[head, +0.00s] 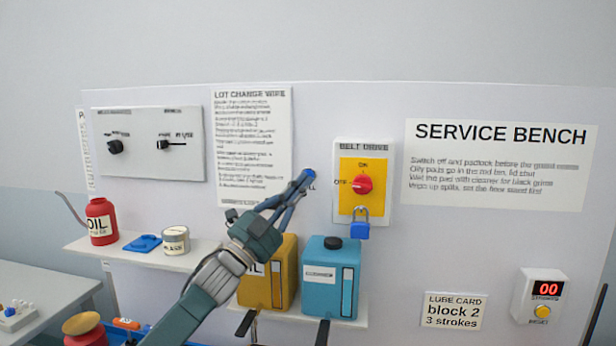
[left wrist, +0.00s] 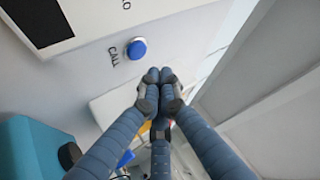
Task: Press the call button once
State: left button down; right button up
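The call button (left wrist: 136,48) is a round blue button with the word CALL beside it on the white panel in the left wrist view. In the head view the call button (head: 310,173) shows at the fingertips, with its label partly hidden by the fingers. My left gripper (head: 300,182) reaches up to it from the lower left. In the left wrist view, the fingertips of my left gripper (left wrist: 160,75) are together with nothing between them. They appear just short of the button and offset from it; contact cannot be told. My right gripper is not in view.
The belt drive switch (head: 363,184) with a blue padlock (head: 359,230) is right of the button. Below stand a yellow oil can (head: 262,290) and a blue cleaner can (head: 330,280). A shelf at left holds a red oil bottle (head: 101,221). A counter (head: 541,300) is at right.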

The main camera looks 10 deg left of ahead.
pick_arm(q)
jog(key=s, duration=0.3)
jog(key=shift+s, duration=0.15)
jog(key=shift+r, duration=0.15)
dwell(0.4)
